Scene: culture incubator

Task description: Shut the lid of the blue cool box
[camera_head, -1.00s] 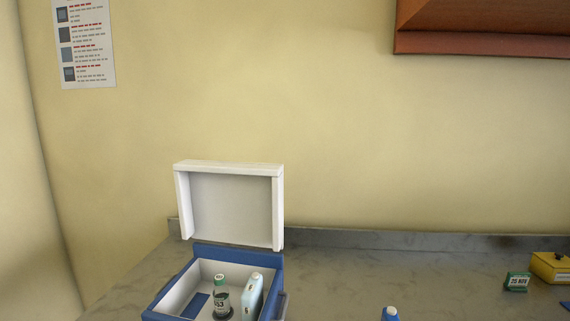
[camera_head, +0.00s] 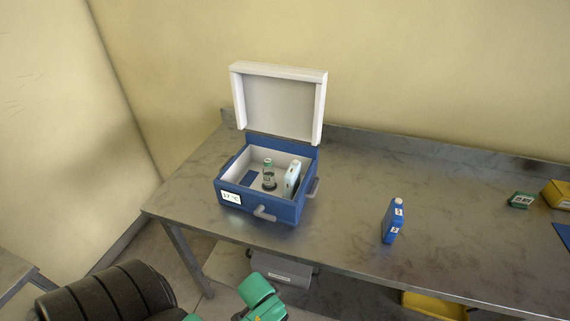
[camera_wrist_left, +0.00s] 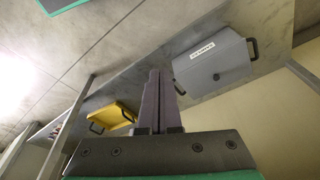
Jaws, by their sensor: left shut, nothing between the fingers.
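The blue cool box (camera_head: 235,208) stands on the metal bench. Its white lid (camera_head: 278,104) is open and upright at the back. Inside the box are a green-capped bottle (camera_head: 268,176) and a pale blue-white container (camera_head: 292,178). My left gripper (camera_wrist_left: 158,92) shows in the left wrist view with its fingers together and empty. It is apart from the box and lid, which are not in that view. In the head view part of my arm shows low at the front; no fingers are clear there. My right gripper is not in view.
A blue bottle (camera_head: 393,221) stands on the bench (camera_head: 350,165) right of the box. Below are a grey box (camera_head: 281,270) and a yellow tray (camera_head: 434,305). The bench front edge lies before my arm.

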